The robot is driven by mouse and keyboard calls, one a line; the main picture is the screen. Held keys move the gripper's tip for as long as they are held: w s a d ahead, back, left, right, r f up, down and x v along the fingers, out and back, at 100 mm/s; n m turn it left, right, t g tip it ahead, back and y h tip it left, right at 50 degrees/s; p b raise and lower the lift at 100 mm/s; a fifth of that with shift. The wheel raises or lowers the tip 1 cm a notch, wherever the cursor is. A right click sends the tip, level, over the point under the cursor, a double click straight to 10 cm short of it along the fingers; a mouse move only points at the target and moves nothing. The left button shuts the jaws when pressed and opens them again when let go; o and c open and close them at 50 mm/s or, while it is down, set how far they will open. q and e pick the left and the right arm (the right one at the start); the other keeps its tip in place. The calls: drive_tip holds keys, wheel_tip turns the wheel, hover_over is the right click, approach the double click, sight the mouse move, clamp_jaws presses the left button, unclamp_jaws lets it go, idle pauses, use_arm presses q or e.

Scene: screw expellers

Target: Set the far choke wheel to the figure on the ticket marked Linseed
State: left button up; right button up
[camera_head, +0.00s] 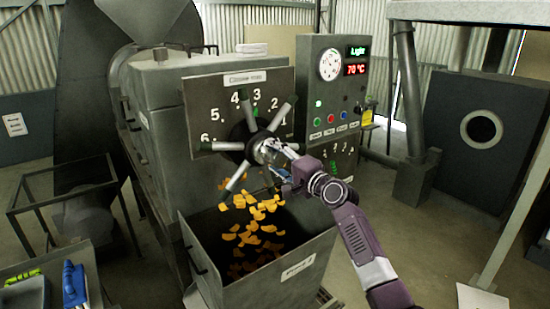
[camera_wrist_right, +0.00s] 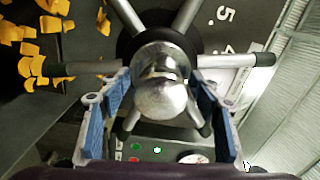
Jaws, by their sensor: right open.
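A choke wheel with several grey-tipped spokes stands on a dark dial plate (camera_head: 200,92) marked with figures; 2, 3, 4, 5 and 6 can be read. Its round metal hub knob (camera_wrist_right: 162,88) fills the middle of the right wrist view. My right gripper (camera_head: 268,152) is at the hub in the head view. In the wrist view its blue-padded fingers are open, one on each side of the knob, with gaps visible. My left gripper is out of view.
A bin (camera_head: 280,283) with orange flakes stands below the wheel. A control panel (camera_head: 318,75) with a gauge, lamps and a 70 °C display is to the right; another figured plate (camera_head: 345,158) shows partly below it. A table at lower left holds a blue object (camera_head: 75,285).

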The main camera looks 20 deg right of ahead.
drive_tip(key=v, duration=1.2)
idle(0.4)
